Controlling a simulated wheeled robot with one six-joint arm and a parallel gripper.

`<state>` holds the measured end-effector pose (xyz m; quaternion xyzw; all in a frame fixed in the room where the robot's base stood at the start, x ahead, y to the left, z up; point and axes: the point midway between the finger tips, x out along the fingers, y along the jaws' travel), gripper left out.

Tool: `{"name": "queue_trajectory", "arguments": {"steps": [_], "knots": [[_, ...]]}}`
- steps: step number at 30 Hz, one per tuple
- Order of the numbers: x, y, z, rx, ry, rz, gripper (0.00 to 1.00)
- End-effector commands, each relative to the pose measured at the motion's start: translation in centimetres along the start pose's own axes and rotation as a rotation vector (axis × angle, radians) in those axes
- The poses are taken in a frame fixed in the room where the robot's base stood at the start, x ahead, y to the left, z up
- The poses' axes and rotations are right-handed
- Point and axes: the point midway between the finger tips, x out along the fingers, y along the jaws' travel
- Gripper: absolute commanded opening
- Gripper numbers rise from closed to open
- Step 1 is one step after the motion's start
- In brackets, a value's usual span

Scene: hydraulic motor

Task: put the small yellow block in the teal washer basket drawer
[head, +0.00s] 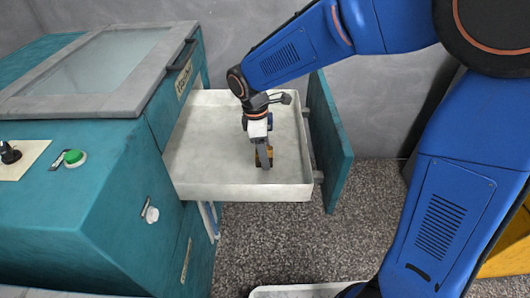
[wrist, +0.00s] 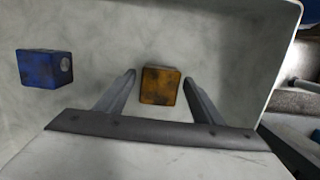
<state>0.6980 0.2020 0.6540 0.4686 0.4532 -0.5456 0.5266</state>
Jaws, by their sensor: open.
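The small yellow block (wrist: 160,86) lies on the floor of the white basket drawer (wrist: 105,25) in the wrist view. My gripper (wrist: 160,85) is open, with one finger on either side of the block and visible gaps between. In the head view my gripper (head: 264,160) points down inside the drawer (head: 240,192), which is pulled out of the teal washer (head: 110,170). A little of the yellow block (head: 258,158) shows between the fingers there.
A blue block (wrist: 44,68) lies in the drawer left of the yellow one. The drawer's teal front panel (head: 335,150) stands at its right end. The washer has a green button (head: 74,157) and a glass lid (head: 90,65). A yellow surface (head: 505,250) is at the right edge.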

Motion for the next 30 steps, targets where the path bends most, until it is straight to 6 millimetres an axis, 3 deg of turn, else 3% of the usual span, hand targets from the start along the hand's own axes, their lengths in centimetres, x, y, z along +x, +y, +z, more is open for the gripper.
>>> {"name": "queue_trajectory", "arguments": {"steps": [18, 24, 30], "knots": [[-10.2, 0.1, -0.1, 0.000, 0.002, 0.003, 0.62], [-11.7, 0.0, 0.0, 0.000, 0.001, 0.002, 0.62], [-11.8, 0.0, 0.0, 0.000, 0.001, 0.001, 0.62]]}}
